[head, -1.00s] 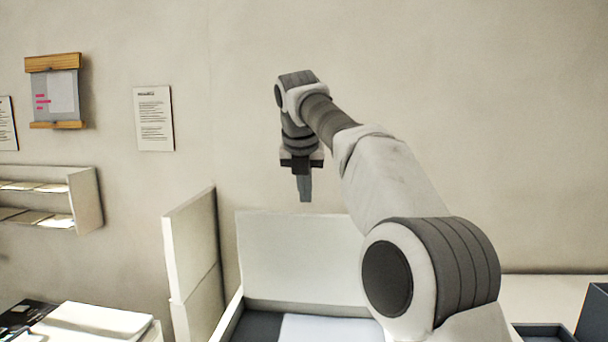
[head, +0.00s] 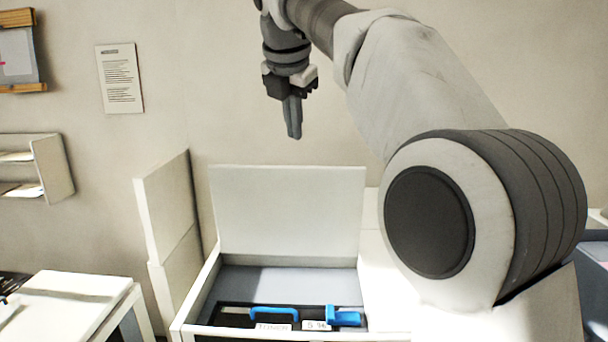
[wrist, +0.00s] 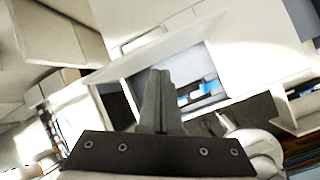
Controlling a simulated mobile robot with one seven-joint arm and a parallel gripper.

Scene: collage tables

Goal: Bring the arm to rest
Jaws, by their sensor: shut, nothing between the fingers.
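My gripper (head: 293,118) hangs from my raised arm in the head view, its fingers pointing down and shut with nothing between them. It is above and apart from an open white box-like unit (head: 195,292) with an upright white panel at its back. In the wrist view my gripper (wrist: 157,95) shows its fingers together, with the open unit beyond them. My forearm and a large joint fill the right of the head view and hide what is behind them.
Inside the unit lie a blue handle (head: 274,311) and a blue piece (head: 343,317) beside small labels. A white partition (head: 168,215) stands left of it. A white table (head: 75,297) is at lower left. A wall shelf (head: 52,165) and a notice (head: 119,78) are on the wall.

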